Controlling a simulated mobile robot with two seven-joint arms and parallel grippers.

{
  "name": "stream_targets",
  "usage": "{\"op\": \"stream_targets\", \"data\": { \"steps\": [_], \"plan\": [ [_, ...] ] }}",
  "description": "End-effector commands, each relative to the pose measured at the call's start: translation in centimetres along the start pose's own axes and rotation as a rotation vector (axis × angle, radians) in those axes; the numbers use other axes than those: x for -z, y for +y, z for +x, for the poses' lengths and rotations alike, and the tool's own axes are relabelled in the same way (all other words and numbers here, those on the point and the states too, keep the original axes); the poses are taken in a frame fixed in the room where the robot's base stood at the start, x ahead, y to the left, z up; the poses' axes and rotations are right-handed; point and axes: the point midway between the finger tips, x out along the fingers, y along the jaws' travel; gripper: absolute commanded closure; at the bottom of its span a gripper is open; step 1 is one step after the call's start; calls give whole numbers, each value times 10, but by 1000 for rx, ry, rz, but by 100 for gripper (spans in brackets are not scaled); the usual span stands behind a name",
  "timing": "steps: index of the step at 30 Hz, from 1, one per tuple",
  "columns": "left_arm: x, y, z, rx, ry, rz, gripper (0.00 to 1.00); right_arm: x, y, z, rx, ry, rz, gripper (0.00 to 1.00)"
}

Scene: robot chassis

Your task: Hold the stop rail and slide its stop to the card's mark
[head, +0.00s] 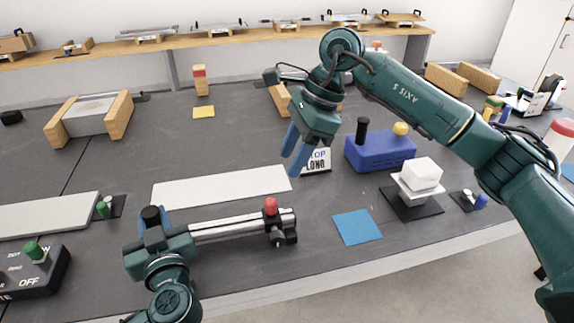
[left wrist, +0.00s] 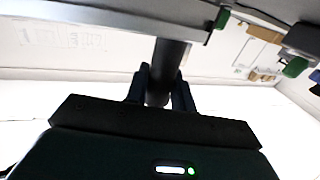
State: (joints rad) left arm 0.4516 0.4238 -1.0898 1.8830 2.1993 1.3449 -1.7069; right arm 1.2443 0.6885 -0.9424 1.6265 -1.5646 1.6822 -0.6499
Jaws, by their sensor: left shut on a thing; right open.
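The stop rail (head: 230,229) is a silver bar on the dark table, front centre, with a black post (head: 151,215) at its left end. A dark stop with a red knob (head: 270,206) and side screw is near its right end. My left gripper (head: 160,224) is shut on the black post; the left wrist view shows its blue fingers on either side of the post (left wrist: 167,65). The white card (head: 318,161) reads "LONG", with "OP" visible above; my right gripper hides part of it. My right gripper (head: 291,164) is open and empty, above and beyond the stop.
A white strip (head: 220,187) lies behind the rail. A blue block (head: 380,150) with knobs, a white block on a stand (head: 420,177) and a blue square (head: 358,227) are to the right. A switch box (head: 35,272) is at left.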

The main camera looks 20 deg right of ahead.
Motion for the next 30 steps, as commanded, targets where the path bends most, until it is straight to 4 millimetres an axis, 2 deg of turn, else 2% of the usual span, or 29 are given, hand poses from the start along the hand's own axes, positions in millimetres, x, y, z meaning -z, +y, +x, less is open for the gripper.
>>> {"op": "stream_targets", "data": {
  "steps": [10, 11, 12, 20, 25, 30],
  "plan": [
    [0, 0, 0, -1, -1, 0, 100, 0, 0, -1, 0, 0, 0, 56],
    [0, 0, 0, -1, -1, 0, 75, 0, 0, -1, 0, 0, 0, 56],
    [0, 0, 0, -1, -1, 0, 72, 0, 0, -1, 0, 0, 0, 56],
    [0, 0, 0, -1, 0, 0, 50, 0, 0, -1, 0, 0, 0, 56],
    [0, 0, 0, -1, 0, 0, 49, 0, 0, -1, 0, 0, 0, 56],
    [0, 0, 0, -1, 0, 0, 35, 0, 0, -1, 0, 0, 0, 56]
  ]
}}
